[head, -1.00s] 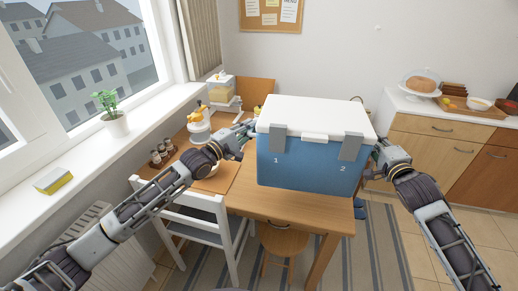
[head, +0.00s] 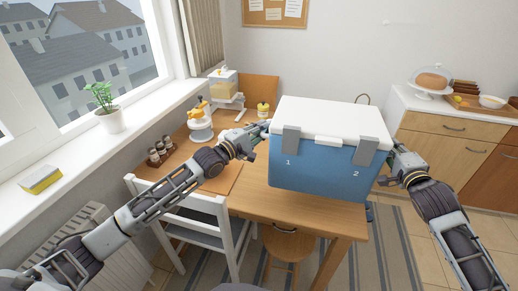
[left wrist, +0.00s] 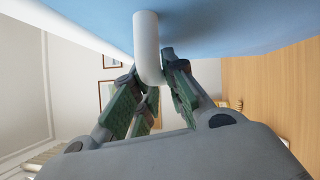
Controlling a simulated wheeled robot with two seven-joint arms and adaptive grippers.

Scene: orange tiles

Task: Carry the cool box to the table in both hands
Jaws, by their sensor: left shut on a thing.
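The cool box (head: 315,170) is blue with a white lid and two grey latches marked 1 and 2. It is over the wooden table (head: 255,205), tilted slightly down to the right in the head view; I cannot tell if it touches the tabletop. My left gripper (head: 262,130) is at its left side. In the left wrist view my left gripper (left wrist: 150,85) is shut on the box's white handle (left wrist: 147,45), under the blue wall. My right gripper (head: 393,165) is at the box's right side, its fingertips hidden by the box.
A white chair (head: 190,228) stands at the table's left and a round stool (head: 285,243) is under its front. Jars (head: 160,152), a juicer-like item (head: 200,122) and a dispenser (head: 223,85) stand on the table's left. A counter (head: 450,125) is at the right.

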